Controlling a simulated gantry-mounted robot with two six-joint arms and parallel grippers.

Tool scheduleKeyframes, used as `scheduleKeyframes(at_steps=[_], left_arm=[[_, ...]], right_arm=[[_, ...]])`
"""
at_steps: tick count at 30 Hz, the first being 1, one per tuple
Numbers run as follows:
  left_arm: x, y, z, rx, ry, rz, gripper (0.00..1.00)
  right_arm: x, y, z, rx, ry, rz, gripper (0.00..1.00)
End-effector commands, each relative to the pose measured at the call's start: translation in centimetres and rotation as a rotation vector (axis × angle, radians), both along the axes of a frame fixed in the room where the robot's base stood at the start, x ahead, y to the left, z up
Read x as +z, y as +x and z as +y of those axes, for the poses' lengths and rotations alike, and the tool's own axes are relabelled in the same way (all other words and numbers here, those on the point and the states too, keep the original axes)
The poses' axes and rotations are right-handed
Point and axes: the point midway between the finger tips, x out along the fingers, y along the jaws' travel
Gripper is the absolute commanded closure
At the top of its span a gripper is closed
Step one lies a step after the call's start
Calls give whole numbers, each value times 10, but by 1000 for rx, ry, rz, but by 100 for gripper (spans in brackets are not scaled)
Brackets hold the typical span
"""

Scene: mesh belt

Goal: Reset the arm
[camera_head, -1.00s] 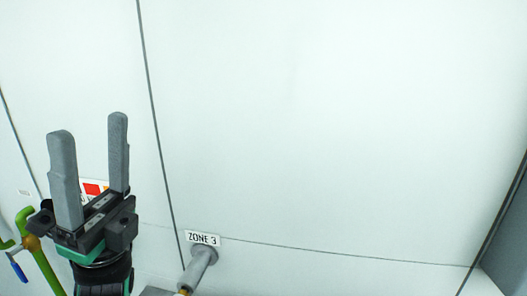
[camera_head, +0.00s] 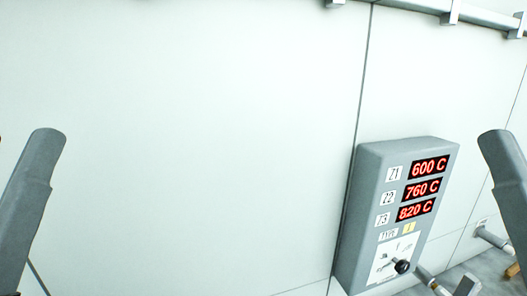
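One grey finger of my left gripper (camera_head: 32,190) stands upright at the left edge, leaning slightly to the right. Its other finger is outside the picture. One grey finger of my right gripper (camera_head: 503,165) shows at the right edge, leaning to the left. The rest of that gripper is cut off. Both fingers are in front of a pale wall, and no object shows against either one. The opening of each gripper cannot be seen.
A grey control box (camera_head: 352,215) is on the wall, with red readouts of 600 C, 760 C and 820 C and a black knob (camera_head: 402,266). A grey rail (camera_head: 450,12) runs along the top right. Metal fittings (camera_head: 436,284) show at lower right. The wall's middle is bare.

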Motion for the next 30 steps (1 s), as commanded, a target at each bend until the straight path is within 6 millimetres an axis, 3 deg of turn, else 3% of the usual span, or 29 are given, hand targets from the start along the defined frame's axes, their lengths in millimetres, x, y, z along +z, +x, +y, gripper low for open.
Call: scheduleKeyframes(at_steps=[1, 3, 9, 12, 16, 24, 26, 30], left_arm=[[55, 0, 0, 1, 1, 0, 36], [91, 0, 0, 1, 0, 0, 36], [181, 0, 0, 2, 1, 0, 36], [207, 0, 0, 2, 1, 0, 36], [219, 0, 0, 2, 1, 1, 36], [213, 0, 0, 2, 1, 0, 36], [206, 0, 0, 2, 1, 0, 36], [164, 0, 0, 2, 1, 0, 36]], right_arm=[[55, 0, 0, 0, 0, 0, 50], [91, 0, 0, 0, 0, 0, 50], [181, 0, 0, 0, 0, 0, 50], [207, 0, 0, 0, 0, 0, 50], [219, 0, 0, 0, 0, 0, 50], [213, 0, 0, 0, 0, 1, 50], [205, 0, 0, 0, 0, 0, 50], [164, 0, 0, 0, 0, 0, 50]])
